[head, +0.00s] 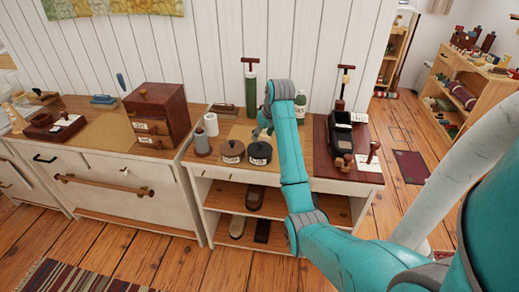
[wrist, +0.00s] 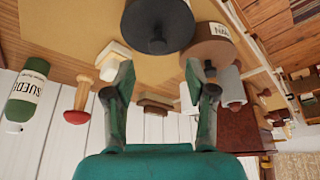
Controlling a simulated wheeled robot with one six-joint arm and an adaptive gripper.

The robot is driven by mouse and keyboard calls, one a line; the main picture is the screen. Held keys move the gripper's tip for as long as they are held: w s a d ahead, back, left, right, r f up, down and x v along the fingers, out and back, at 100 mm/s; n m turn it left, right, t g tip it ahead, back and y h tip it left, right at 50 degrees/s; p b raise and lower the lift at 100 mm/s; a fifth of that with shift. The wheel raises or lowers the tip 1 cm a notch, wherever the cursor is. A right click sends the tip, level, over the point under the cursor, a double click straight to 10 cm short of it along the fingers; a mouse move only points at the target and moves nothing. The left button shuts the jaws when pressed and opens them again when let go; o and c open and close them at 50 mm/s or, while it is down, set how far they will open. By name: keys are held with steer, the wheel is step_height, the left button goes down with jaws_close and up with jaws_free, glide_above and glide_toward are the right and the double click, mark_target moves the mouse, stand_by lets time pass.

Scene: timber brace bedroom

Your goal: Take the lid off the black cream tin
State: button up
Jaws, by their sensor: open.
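The black cream tin (head: 260,154) stands upright on the bench, with its lid on and a dark knob on top. In the wrist view the tin (wrist: 150,20) is at the top edge, cut off, with its knob (wrist: 157,44) facing the camera. My gripper (head: 262,131) is just above and behind the tin in the head view, partly hidden by my arm. In the wrist view my gripper (wrist: 160,75) has its two fingers wide apart with nothing between them. The knob lies beyond the fingertips, apart from them.
A brown tin (head: 232,153) stands close to the left of the black one. A grey bottle (head: 202,144) and white roll (head: 211,124) are farther left. A green bottle (head: 300,101) and black machine (head: 340,133) are right. A tall green pump (head: 251,93) stands behind.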

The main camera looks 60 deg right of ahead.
mark_target(260, 143)
steer(key=shift+x, duration=3.4)
steer(key=shift+s+d, duration=0.1)
jaws_close()
